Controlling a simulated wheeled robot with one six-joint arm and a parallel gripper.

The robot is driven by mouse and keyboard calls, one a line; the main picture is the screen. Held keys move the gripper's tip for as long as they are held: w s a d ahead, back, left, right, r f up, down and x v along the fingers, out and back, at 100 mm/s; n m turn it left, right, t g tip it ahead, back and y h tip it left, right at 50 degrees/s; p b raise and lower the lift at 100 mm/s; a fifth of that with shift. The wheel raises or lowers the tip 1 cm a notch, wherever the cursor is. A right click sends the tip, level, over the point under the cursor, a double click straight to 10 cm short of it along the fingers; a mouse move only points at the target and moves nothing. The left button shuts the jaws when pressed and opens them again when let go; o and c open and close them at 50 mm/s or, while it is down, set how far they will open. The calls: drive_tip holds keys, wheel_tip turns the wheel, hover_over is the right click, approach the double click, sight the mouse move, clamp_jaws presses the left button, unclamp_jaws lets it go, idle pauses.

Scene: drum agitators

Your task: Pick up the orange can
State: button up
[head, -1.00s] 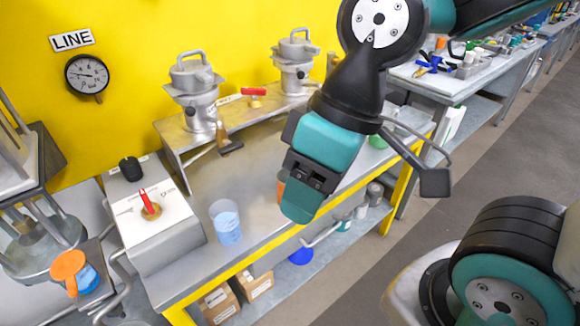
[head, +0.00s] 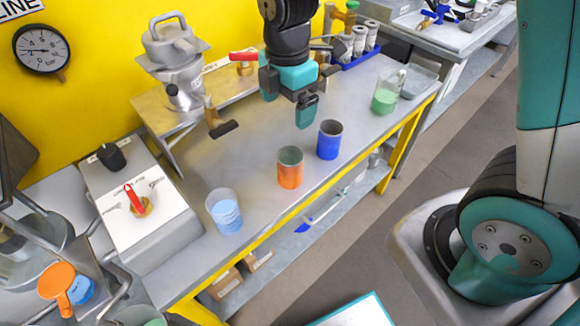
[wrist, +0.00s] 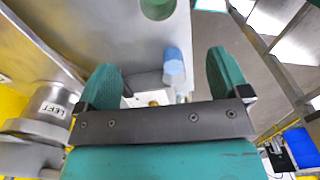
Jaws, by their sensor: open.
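The orange can (head: 290,168) stands upright on the grey bench near its front edge, fully visible in the head view. My gripper (head: 287,98) is open above the bench, beyond the can and higher in the picture, apart from it. In the wrist view my gripper (wrist: 164,76) shows two teal fingers spread wide with nothing held. I cannot make out the orange can in the wrist view.
A blue can (head: 330,140) stands right of the orange can. A beaker of blue liquid (head: 224,212) is to its left, a green-filled beaker (head: 386,95) farther right. A metal agitator (head: 178,62) and a dark-handled tool (head: 219,122) are behind. Bench around the can is clear.

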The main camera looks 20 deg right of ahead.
approach(290, 161)
drive_tip(key=s+a+f, duration=0.1)
drive_tip(key=s+a+f+p, duration=0.1)
drive_tip(key=shift+s+n, duration=0.3)
drive_tip(key=shift+d+f+p, duration=0.2)
drive_tip(key=shift+f+p, duration=0.1)
drive_tip(key=shift+f, duration=0.95)
drive_tip(key=shift+d+f+p, duration=0.15)
drive_tip(key=shift+f+p, duration=0.1)
drive_tip(key=shift+f, duration=1.05)
drive_tip(key=c, duration=1)
drive_tip(key=shift+r, duration=0.2)
wheel_tip(290, 161, up, 20)
drive_tip(key=shift+a+f+b, duration=0.1)
drive_tip(key=shift+f+b, duration=0.15)
drive_tip(key=shift+b, duration=0.3)
